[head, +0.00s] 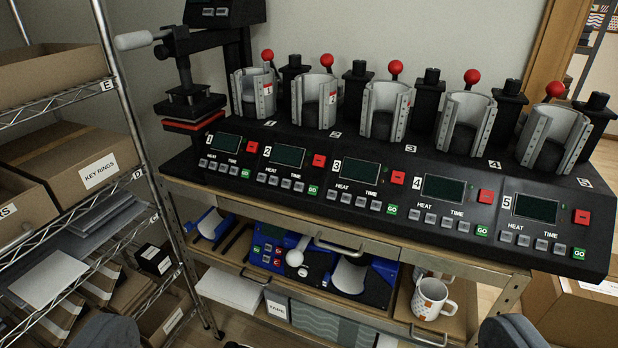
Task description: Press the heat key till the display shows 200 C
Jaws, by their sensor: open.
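A black mug press (385,150) with several numbered stations stands on a bench. Each station has a dark display, grey HEAT and TIME keys, a green GO key and a red key. I see display 1 (226,142), display 2 (287,156), display 3 (361,172), display 4 (443,188) and display 5 (535,208); no digits are readable on them. The HEAT keys of station 3 (339,199) sit below its display. My gripper (308,335) is open and empty; its two fingers show at the bottom edge, apart from the press.
A wire rack with boxes (85,170) stands close on the left. A swing-arm heat press (188,100) is left of the mug press. Metal mug clamps (385,110) rise behind the keys.

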